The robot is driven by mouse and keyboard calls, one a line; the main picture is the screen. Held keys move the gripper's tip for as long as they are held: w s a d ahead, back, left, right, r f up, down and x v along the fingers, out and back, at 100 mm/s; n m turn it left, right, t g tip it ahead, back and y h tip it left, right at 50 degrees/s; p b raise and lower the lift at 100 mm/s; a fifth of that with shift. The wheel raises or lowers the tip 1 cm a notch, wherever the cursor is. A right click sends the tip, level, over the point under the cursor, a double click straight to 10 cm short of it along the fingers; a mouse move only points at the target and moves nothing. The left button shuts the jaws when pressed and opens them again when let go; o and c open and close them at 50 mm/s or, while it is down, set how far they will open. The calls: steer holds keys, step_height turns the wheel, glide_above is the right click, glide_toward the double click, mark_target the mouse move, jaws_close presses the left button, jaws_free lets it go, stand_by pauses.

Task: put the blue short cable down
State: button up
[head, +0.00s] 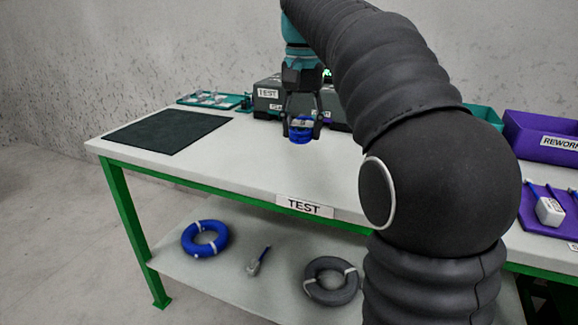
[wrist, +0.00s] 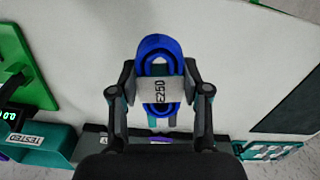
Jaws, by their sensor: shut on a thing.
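The blue short cable (head: 301,137) is a small blue bundle with a pale label band. It is held between the fingers of my gripper (head: 302,122), over the white table top (head: 255,155). In the wrist view the cable (wrist: 157,45) shows as blue loops, with its label reading "E250" or similar. My gripper (wrist: 158,92) is shut on it, one finger on each side of the label. The cable looks close to the table top, but I cannot tell whether it touches it.
A dark mat (head: 168,131) lies at the table's left, with bare white surface beside it. Dark "TEST" boxes (head: 268,97) stand behind. A purple "REWORK" bin (head: 545,137) is at right. The lower shelf holds a blue coil (head: 190,240) and a grey coil (head: 331,294).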

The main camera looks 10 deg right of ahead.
steer(key=d+r+m, duration=0.1)
steer(key=d+m, duration=0.1)
steer(key=d, duration=0.6)
steer(key=b, duration=0.2)
glide_above(286, 169)
step_height(286, 169, down, 6)
steer(key=shift+f, duration=0.2)
steer(key=shift+f+b, duration=0.65)
steer(key=shift+f, duration=1.4)
steer(key=shift+f, duration=0.1)
steer(key=o, duration=1.2)
steer(key=shift+c, duration=0.2)
step_height(286, 169, up, 12)
steer(key=p, duration=0.4)
